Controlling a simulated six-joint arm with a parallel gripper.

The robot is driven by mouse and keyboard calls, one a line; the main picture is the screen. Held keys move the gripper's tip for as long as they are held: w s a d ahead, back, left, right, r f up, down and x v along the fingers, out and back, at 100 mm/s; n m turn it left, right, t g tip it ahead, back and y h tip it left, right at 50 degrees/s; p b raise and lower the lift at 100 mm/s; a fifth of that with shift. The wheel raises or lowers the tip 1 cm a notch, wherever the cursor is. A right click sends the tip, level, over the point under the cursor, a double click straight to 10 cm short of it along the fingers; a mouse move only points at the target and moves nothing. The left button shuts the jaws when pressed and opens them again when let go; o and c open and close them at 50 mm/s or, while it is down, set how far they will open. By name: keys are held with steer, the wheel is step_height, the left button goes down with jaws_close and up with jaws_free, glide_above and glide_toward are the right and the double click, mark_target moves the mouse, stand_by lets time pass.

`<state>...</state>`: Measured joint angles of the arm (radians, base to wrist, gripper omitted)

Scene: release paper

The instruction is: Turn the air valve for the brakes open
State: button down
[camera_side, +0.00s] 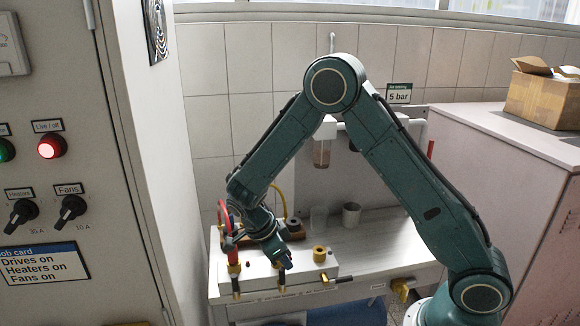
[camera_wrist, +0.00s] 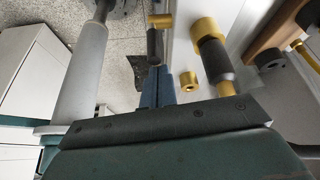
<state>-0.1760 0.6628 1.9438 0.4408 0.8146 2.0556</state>
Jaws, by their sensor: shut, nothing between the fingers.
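Several brass valve parts with black grips sit along the front of the white bench unit. One lever (camera_side: 335,280) points right, and the one at the left (camera_side: 235,285) points down. I cannot read which belongs to the brakes. My gripper (camera_side: 284,260) is at the middle of this row, low over the front edge, with another down-pointing brass-and-black lever (camera_side: 281,279) just below it. In the wrist view my shut, empty fingers (camera_wrist: 157,80) appear in line with a black grip with a brass end (camera_wrist: 155,43); I cannot tell whether they touch.
A brass knob (camera_side: 320,253) stands right of my gripper, and a red hose (camera_side: 224,218) is at its left. A yellow fitting (camera_side: 402,287) is on the bench front. A metal cup (camera_side: 351,214) stands behind. The grey control cabinet (camera_side: 90,150) bounds the left side.

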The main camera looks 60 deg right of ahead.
step_height(320, 180, up, 10)
steer(key=w, duration=0.1)
steer(key=shift+a+f, duration=0.25)
steer(key=shift+a, duration=0.15)
stand_by(0.5)
steer(key=s+d+r+n+t+y, duration=0.15)
steer(key=s+r+n+t, duration=0.25)
steer(key=s+r+n, duration=0.55)
steer(key=s+a+r+n+t+y, duration=0.1)
steer(key=s+r+n+t, duration=0.1)
steer(key=s+n, duration=0.3)
steer(key=s+a+r+n+t+y, duration=0.1)
steer(key=s+r+n+t, duration=0.1)
steer(key=s+n, duration=0.4)
steer(key=shift+s+a+r+n+t, duration=0.25)
steer(key=shift+r+n, duration=0.45)
steer(key=shift+n, duration=1.45)
